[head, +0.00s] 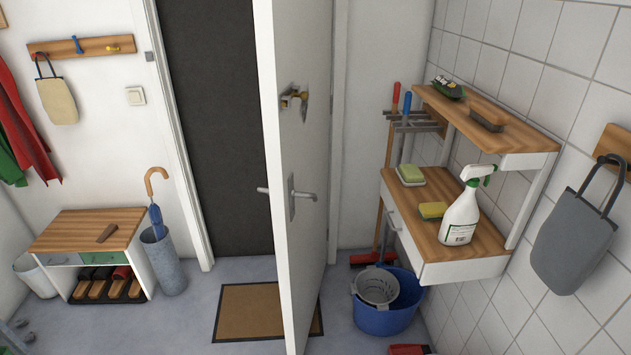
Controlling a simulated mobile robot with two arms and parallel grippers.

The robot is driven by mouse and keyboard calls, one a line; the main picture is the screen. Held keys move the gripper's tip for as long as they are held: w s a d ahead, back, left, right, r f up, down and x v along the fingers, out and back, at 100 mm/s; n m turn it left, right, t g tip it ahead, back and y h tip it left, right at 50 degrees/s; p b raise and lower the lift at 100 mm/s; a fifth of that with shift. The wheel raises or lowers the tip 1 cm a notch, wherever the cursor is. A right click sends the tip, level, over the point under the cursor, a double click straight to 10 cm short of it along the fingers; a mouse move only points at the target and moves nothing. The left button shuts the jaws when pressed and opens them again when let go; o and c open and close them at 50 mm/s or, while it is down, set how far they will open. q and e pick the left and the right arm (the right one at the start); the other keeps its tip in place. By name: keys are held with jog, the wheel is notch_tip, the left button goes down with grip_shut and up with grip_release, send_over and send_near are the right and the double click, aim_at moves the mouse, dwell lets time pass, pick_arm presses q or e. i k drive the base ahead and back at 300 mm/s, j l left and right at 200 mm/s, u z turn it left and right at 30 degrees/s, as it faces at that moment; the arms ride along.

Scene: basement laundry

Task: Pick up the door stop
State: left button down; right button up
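A small brown wedge-like piece, which looks like the door stop (107,233), lies on the wooden top of the low shoe bench (72,231) at the left. It lies at a slant near the middle of the top, with nothing on it. A white door (294,130) stands open in the middle of the view. Neither of my grippers can be made out. A grey part (14,336) shows at the lower left edge, too cut off to identify.
A grey umbrella bin (165,262) stands right of the bench and a white bin (36,277) left of it. A doormat (252,313) lies by the door. At the right are a blue bucket (386,317) and a wall shelf (487,268). The floor before the bench looks clear.

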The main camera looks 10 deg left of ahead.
aim_at(112, 227)
jog(key=u, duration=1.7)
jog(key=z, duration=1.35)
jog(key=u, duration=1.35)
jog(key=z, duration=0.3)
